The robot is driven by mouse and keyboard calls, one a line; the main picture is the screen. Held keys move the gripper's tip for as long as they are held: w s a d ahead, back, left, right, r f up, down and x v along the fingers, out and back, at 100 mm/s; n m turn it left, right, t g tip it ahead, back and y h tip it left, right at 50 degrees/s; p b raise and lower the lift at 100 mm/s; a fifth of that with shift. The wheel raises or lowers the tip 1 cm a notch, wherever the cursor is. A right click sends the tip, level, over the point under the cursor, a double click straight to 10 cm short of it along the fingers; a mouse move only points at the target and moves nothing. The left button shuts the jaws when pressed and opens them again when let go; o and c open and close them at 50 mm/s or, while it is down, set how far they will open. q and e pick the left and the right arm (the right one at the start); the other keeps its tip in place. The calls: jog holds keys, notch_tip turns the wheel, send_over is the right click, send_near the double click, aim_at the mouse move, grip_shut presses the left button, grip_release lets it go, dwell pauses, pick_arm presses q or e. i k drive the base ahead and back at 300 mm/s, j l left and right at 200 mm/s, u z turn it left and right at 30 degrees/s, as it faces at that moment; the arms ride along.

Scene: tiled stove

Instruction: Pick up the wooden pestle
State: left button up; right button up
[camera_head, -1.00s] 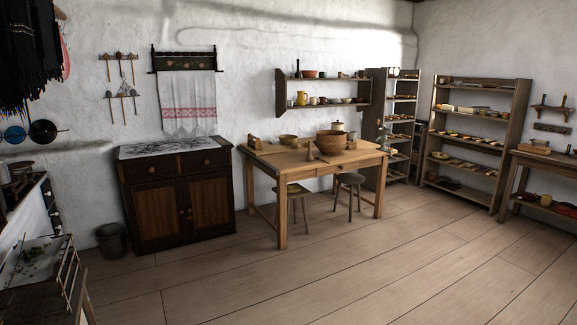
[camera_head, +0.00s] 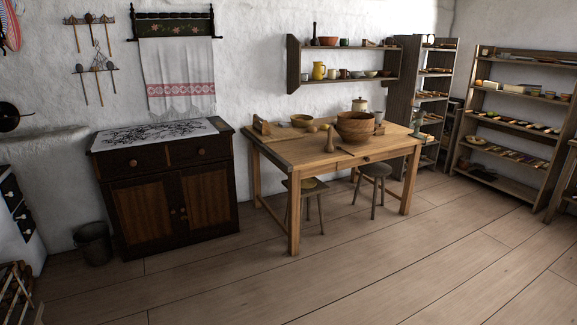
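A small upright wooden thing (camera_head: 329,140) stands near the front edge of the wooden table (camera_head: 284,150), left of a large wooden bowl (camera_head: 356,127). It looks like the wooden pestle, but it is too small to be sure. A thin, spoon-like piece (camera_head: 345,150) lies to the right of it. Neither of my grippers is in view.
Two stools (camera_head: 374,171) (camera_head: 313,188) stand at the table. A dark cabinet (camera_head: 152,192) stands to the left, with a bucket (camera_head: 93,243) beside it. Shelves (camera_head: 515,120) line the right side. The floor (camera_head: 370,270) before the table is clear.

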aim_at(329, 147)
jog(key=i, duration=2.45)
